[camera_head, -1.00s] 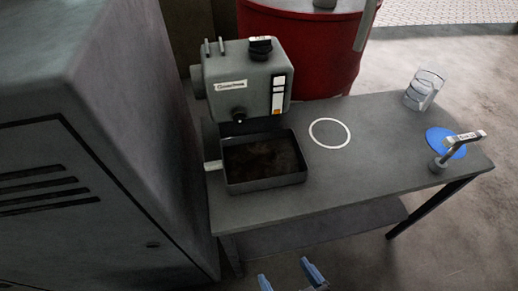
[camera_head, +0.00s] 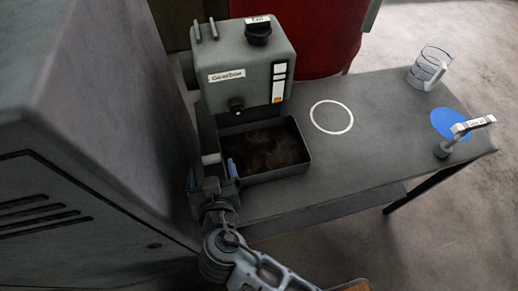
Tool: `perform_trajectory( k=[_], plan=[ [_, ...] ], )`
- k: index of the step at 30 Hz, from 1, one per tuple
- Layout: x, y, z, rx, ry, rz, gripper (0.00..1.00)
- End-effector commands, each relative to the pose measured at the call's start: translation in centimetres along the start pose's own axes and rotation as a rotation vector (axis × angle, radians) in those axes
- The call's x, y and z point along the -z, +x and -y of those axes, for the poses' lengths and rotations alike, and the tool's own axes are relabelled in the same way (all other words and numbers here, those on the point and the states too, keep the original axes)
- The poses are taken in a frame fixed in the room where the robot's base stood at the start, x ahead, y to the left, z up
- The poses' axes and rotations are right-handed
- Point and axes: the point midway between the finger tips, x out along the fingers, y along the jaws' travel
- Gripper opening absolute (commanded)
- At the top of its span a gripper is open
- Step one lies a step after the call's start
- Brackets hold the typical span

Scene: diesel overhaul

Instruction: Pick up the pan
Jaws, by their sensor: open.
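The pan (camera_head: 280,175) is a dark rectangular tray with dark brown contents. It sits on the grey table under the front of the gearbox housing (camera_head: 243,62), which is labelled "Gearbox". A pale tab-like handle (camera_head: 210,158) sticks out from the pan's left side. My gripper (camera_head: 211,174) is open at the pan's left front, close to the handle. One blue-tipped finger shows near the pan's left wall and the other to the left of the handle. I cannot tell whether either finger touches the pan. The gripper's body hides part of the table edge.
A large grey cabinet (camera_head: 95,120) stands close on the left. A white ring (camera_head: 331,117) is marked on the table (camera_head: 370,150). A clear jug (camera_head: 428,68), a blue disc (camera_head: 449,123) and a labelled tool (camera_head: 462,134) are at the right. A red drum (camera_head: 325,35) stands behind.

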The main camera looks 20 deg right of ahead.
Motion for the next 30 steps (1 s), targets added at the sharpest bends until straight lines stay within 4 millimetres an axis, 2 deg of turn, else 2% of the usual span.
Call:
perform_trajectory(
  k=[10, 20, 30],
  plan=[
    [0.1, 4.3, -0.4, -0.002, -0.002, 0.001, 0.87],
    [-0.1, 4.9, -0.3, 0.001, 0.000, 0.001, 0.87],
    [-0.1, 4.9, -0.3, 0.001, 0.000, 0.001, 0.55]
  ],
)
